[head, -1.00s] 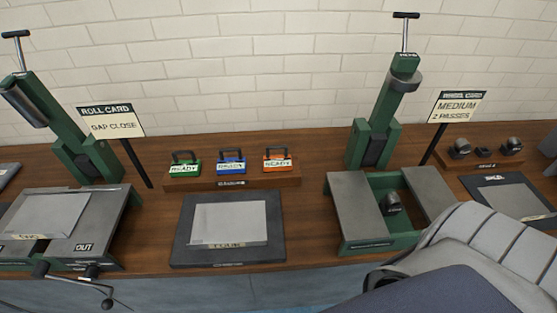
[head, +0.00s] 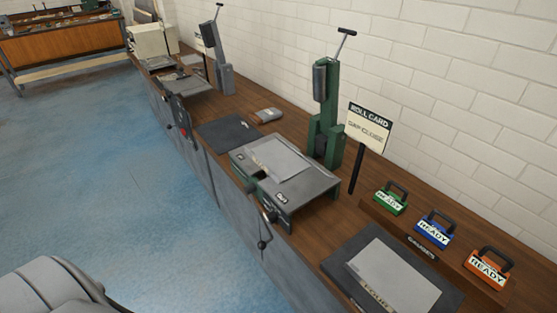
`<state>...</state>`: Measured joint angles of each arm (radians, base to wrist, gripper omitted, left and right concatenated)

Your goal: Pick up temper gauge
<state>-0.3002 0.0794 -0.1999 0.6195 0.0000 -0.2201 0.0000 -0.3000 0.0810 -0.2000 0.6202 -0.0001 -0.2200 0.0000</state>
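Three gauge blocks with dark handles and READY labels stand in a row at the lower right of the head view. They are green (head: 390,203), blue (head: 433,233) and orange (head: 488,269). They rest on a wooden rack (head: 393,229) marked as gauges. I cannot read which one is the temper gauge. Neither my left nor my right gripper is in view.
A dark mat (head: 345,277) with a grey sheet lies in front of the rack. A roll card sign (head: 368,127), a green upright press (head: 326,115) and a grey machine with a tray (head: 300,195) stand left of it. Blue floor (head: 110,170) is clear at left.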

